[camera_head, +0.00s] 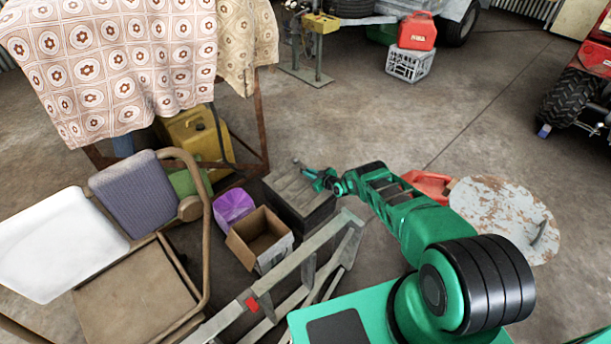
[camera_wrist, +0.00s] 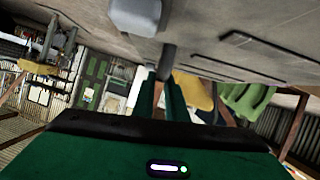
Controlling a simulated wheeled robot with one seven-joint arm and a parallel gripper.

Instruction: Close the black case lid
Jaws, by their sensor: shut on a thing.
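The black case (camera_head: 312,216) stands on the floor in the middle of the head view, with dark sides. Its lid (camera_head: 290,194) shows a worn grey, ridged top lying over the case; I cannot tell whether a narrow gap remains under it. My gripper (camera_head: 311,172) is at the lid's far edge, reaching in from the right. In the wrist view my gripper (camera_wrist: 168,85) has its green fingers close together around a short dark bar (camera_wrist: 168,62) that sticks out from the grey, ridged lid surface (camera_wrist: 235,42). The fingers hide part of the bar.
A cloth-covered table (camera_head: 120,65) is at the back left. Open floor (camera_head: 345,125) lies behind the case.

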